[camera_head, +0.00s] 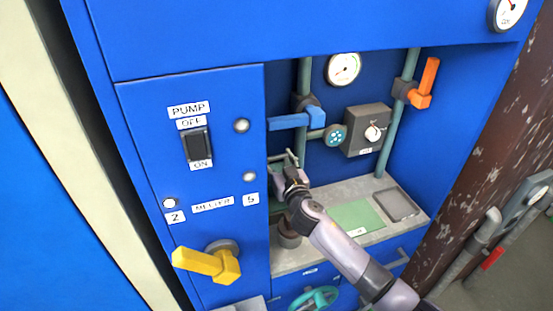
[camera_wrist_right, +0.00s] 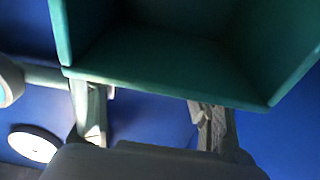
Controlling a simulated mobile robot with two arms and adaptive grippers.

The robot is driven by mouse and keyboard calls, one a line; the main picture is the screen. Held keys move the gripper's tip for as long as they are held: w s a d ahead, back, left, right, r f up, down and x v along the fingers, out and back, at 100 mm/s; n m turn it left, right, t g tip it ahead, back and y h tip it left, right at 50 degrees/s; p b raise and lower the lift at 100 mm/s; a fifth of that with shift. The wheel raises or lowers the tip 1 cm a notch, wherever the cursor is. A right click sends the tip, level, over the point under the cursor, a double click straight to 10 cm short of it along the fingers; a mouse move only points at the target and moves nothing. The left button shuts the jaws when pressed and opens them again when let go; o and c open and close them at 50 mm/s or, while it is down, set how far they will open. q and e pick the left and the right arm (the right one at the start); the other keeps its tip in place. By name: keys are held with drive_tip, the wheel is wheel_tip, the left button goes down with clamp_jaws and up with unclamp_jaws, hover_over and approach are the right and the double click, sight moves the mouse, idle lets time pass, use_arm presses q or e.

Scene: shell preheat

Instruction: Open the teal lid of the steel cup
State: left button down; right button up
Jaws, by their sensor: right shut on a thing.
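My right gripper (camera_head: 290,160) reaches into the blue recess, left of the round teal-faced knob. In the right wrist view the gripper (camera_wrist_right: 150,118) has its fingers apart, at the lower edge of a large teal piece (camera_wrist_right: 165,88). This piece has raised side walls and looks like the lid, gripped at that edge. In the head view a small grey round body (camera_head: 288,236) shows under my wrist; it may be the steel cup, mostly hidden by my arm. I cannot tell how far the lid is open. My left gripper is not in view.
A blue lever (camera_head: 290,121), an orange handle (camera_head: 426,84) and a grey dial box (camera_head: 367,130) sit in the recess. A green mat (camera_head: 355,217) and a grey tray (camera_head: 398,204) lie on the shelf. A yellow handle (camera_head: 208,262) sticks out at the lower left.

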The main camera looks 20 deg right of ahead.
drive_tip(key=c, duration=0.8)
drive_tip(key=shift+s, duration=0.15)
drive_tip(key=shift+c, duration=0.2)
drive_tip(key=shift+o, duration=0.2)
drive_tip(key=s+t+b, duration=0.1)
drive_tip(key=s+b, duration=0.2)
drive_tip(key=b, duration=0.1)
drive_tip(key=shift+f, duration=0.1)
drive_tip(key=shift+s+r, duration=0.2)
drive_tip(key=shift+s, duration=0.25)
drive_tip(key=shift+s+r, duration=0.2)
drive_tip(key=shift+s, duration=0.25)
drive_tip(key=shift+c, duration=0.2)
drive_tip(key=shift+s, duration=0.25)
